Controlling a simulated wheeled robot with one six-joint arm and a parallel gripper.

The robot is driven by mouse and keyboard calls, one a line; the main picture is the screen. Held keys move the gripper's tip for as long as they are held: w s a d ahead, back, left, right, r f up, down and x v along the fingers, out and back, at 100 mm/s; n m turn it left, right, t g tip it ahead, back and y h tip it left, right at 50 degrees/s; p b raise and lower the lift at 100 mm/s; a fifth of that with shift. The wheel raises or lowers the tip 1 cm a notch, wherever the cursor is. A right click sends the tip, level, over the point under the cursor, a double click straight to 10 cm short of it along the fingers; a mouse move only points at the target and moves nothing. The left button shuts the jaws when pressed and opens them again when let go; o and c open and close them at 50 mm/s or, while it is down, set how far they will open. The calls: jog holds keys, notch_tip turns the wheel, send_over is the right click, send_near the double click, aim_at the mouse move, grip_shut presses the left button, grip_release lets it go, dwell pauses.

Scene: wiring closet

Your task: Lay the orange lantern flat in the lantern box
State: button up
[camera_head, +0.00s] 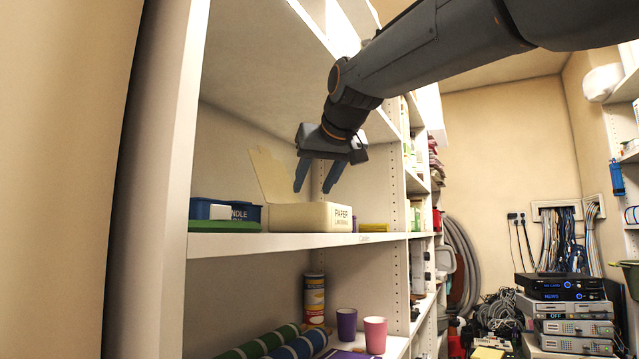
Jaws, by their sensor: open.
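A cream box (300,217) with "PAPER" and a smaller line of print on its end stands on the middle shelf. Its lid (268,172) is raised and leans back to the left. My gripper (313,189) is above this box, fingers pointing down and spread apart, with nothing between them. The fingertips appear just above the box rim; I cannot tell their exact depth over it. I see no orange lantern; the inside of the box is hidden by its front wall.
A blue box (245,212) and a flat green item (225,226) sit left of the cream box. A yellow item (373,227) lies to its right. The shelf edge (300,241) is in front.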

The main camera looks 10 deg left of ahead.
jog(key=b+v, duration=0.4)
jog(key=v, duration=0.8)
jog(key=shift+r, duration=0.1)
dwell(0.4)
